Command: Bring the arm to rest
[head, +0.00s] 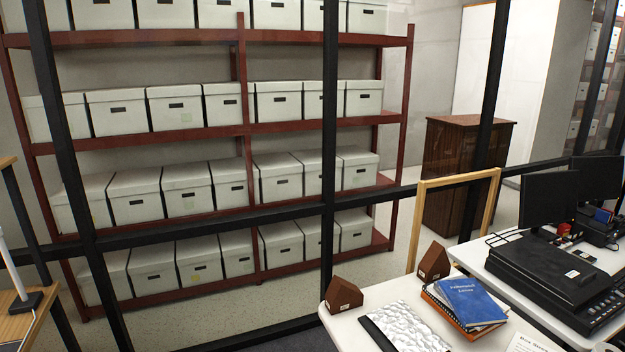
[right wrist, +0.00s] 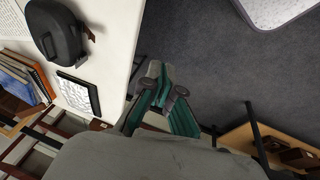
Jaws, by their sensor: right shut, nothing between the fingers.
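My right gripper (right wrist: 160,82) shows in the right wrist view, with grey and teal fingers that come together at the tips. It is shut and empty. It hangs over the grey carpet beside the edge of a white desk (right wrist: 115,75), and I see nothing touching it. Neither of my grippers shows in the head view, and my left arm is in no view.
In the head view a white desk (head: 395,292) at lower right holds blue and orange books (head: 470,300), a patterned notebook (head: 408,328) and small brown house-shaped blocks (head: 342,295). Black-framed glass stands before red shelves (head: 250,129) of white boxes. Carpet beside the desk is clear.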

